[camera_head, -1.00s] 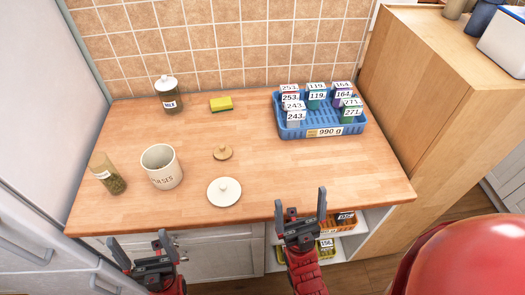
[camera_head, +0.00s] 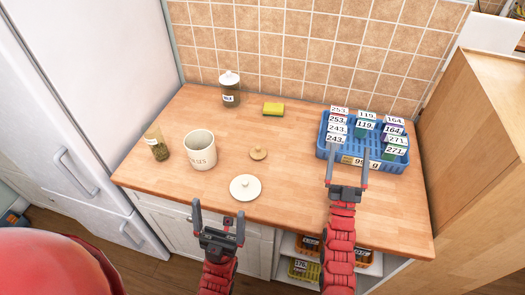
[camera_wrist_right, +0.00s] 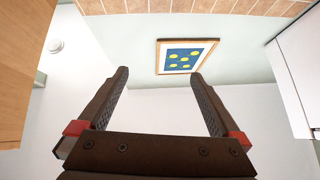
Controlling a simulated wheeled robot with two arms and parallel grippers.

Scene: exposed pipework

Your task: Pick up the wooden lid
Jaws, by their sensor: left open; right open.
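The small round wooden lid (camera_head: 258,153) with a knob lies flat on the wooden counter (camera_head: 290,195), behind a larger cream lid (camera_head: 245,187). My left gripper (camera_head: 219,219) is open and empty at the counter's front edge, in front of and slightly left of both lids. My right gripper (camera_head: 346,168) is open and empty, to the right of the wooden lid and in front of the blue basket. The right wrist view shows its open fingers (camera_wrist_right: 160,100) with nothing between them.
A cream crock (camera_head: 200,150), a glass jar with green contents (camera_head: 157,143) and a white-topped jar (camera_head: 230,90) stand left. A yellow sponge (camera_head: 273,109) lies behind the wooden lid. The blue basket (camera_head: 362,161) holds several labelled containers. The counter around the lids is clear.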

